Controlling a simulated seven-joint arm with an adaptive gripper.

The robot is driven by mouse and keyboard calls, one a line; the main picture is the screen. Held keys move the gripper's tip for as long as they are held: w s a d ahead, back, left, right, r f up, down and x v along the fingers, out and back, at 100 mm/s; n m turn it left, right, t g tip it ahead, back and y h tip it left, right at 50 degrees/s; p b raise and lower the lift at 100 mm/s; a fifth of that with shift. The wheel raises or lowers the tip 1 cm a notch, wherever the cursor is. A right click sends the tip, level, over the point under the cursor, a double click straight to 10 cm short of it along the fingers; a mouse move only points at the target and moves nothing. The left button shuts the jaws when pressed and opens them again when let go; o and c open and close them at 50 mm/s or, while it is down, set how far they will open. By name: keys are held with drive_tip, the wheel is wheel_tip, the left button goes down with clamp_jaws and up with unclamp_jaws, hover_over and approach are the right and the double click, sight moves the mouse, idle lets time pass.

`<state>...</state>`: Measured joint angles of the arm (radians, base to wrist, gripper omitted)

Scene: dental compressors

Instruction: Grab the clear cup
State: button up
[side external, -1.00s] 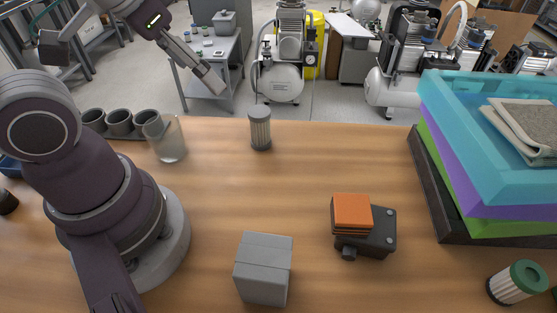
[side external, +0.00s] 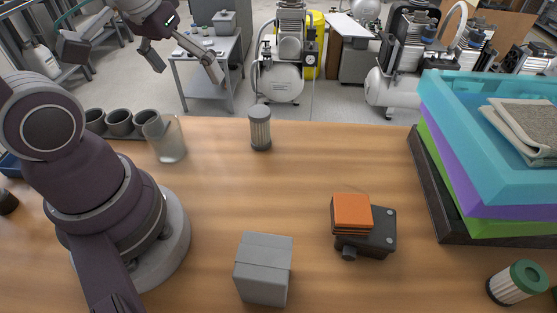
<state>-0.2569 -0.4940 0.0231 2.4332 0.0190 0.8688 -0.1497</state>
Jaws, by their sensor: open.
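The clear cup (side external: 170,145) stands upright near the back left edge of the wooden table. It is see-through and looks empty. My gripper (side external: 190,62) is at the top left, above and beyond the cup in the picture. It is open and holds nothing that I can see. It does not touch the cup.
A rack of dark cups (side external: 119,123) is just left of the clear cup. A grey ribbed filter (side external: 260,128) stands to its right. A grey box (side external: 263,269), an orange-topped dark device (side external: 365,230) and stacked coloured trays (side external: 440,150) lie further right. The table middle is clear.

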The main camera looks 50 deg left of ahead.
sight(166, 139)
drive_tip(key=s+a+f+n+g, duration=0.1)
drive_tip(key=a+f+n, duration=0.1)
drive_tip(key=f+n, duration=0.1)
drive_tip(key=s+a+f+n+g, duration=0.1)
drive_tip(key=a+f+n, duration=0.2)
drive_tip(key=f, duration=0.1)
drive_tip(key=s+a+f+n+g+h, duration=0.1)
drive_tip(key=s+a+f+n, duration=0.1)
drive_tip(key=a+f+n, duration=0.1)
drive_tip(key=shift+a+f+n, duration=0.25)
drive_tip(key=shift+f+n, duration=0.05)
drive_tip(key=shift+f, duration=0.25)
drive_tip(key=f, duration=0.3)
drive_tip(key=a+f, duration=0.1)
drive_tip(key=f, duration=0.1)
drive_tip(key=shift+f, duration=0.35)
drive_tip(key=c, duration=1.2)
drive_tip(key=shift+r, duration=0.15)
